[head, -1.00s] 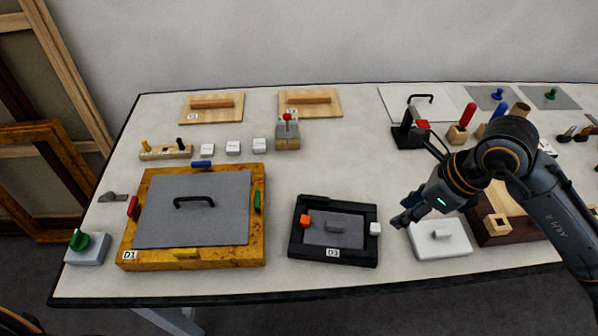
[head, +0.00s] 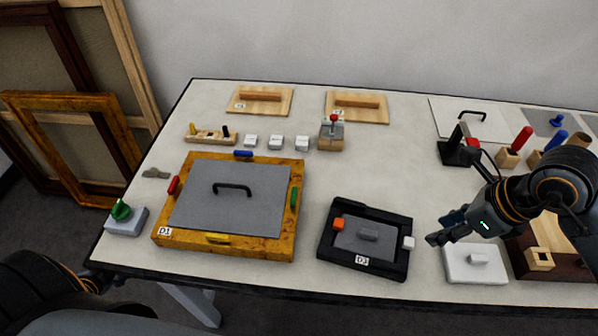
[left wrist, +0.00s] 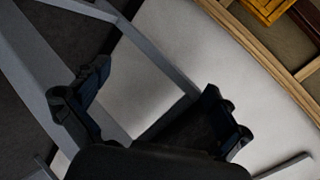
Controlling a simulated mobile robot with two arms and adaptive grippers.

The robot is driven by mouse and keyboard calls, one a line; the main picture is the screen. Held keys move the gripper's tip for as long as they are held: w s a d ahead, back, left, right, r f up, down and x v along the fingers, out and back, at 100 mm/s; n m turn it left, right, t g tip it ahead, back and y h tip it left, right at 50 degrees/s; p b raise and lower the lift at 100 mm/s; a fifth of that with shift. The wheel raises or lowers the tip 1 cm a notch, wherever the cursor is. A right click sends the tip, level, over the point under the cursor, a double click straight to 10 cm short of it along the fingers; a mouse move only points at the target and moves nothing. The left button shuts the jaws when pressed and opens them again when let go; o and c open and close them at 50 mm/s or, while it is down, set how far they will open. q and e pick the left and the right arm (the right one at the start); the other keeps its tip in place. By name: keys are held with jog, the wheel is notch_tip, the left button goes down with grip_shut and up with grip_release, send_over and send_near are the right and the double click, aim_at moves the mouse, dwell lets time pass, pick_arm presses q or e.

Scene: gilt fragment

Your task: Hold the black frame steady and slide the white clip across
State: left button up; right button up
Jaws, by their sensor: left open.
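The white clip (head: 408,242) sits on the frame's right side. An orange clip (head: 338,224) sits on its left side. My right gripper (head: 442,231) is just right of the white clip, apart from the frame, with its fingers apart and nothing seen between them. My left gripper (left wrist: 148,105) is open and empty in the left wrist view, away from the frame.
A large gilt frame (head: 168,243), labelled D1, with coloured clips lies left of the black frame. A white block (head: 475,265) lies below my right gripper. Several small white blocks (head: 275,142) stand behind. Bare table separates the two frames. Picture frames (head: 65,100) lean at left.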

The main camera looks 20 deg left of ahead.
pick_arm(q)
jog(key=w+a+r+m+t+h, duration=0.2)
jog(key=w+r+m, duration=0.55)
jog(key=r, duration=0.75)
jog(key=w+a+r+m+t+h, duration=0.15)
jog(key=w+r+m, duration=0.35)
jog(key=w+r, duration=0.85)
jog(key=w+d+r+m+h, duration=0.25)
jog(key=d+r+m, duration=0.25)
jog(key=r, duration=0.5)
jog(key=w+d+m+g+h, duration=0.1)
jog(key=w+d+m+h, duration=0.2)
jog(key=d, duration=0.4)
jog(key=w+d+m+g+h, duration=0.1)
jog(key=w+d+m+h, duration=0.1)
jog(key=d, duration=0.5)
jog(key=s+d+f+m+g+h, duration=0.15)
jog(key=d+m+g, duration=0.4)
jog(key=d, duration=0.85)
jog(key=d+m+g+h, duration=0.2)
jog(key=d+m+g, duration=0.35)
jog(key=d, duration=0.75)
jog(key=s+d+f+m+g+y, duration=0.25)
jog(key=s+d+m+y, duration=0.4)
jog(key=m, duration=0.35)
jog(key=shift+t, duration=0.3)
jog(key=x, duration=1.3)
jog(key=shift+s+d+f, duration=0.1)
jog(key=shift+d+f, duration=0.05)
jog(key=shift+d, duration=0.1)
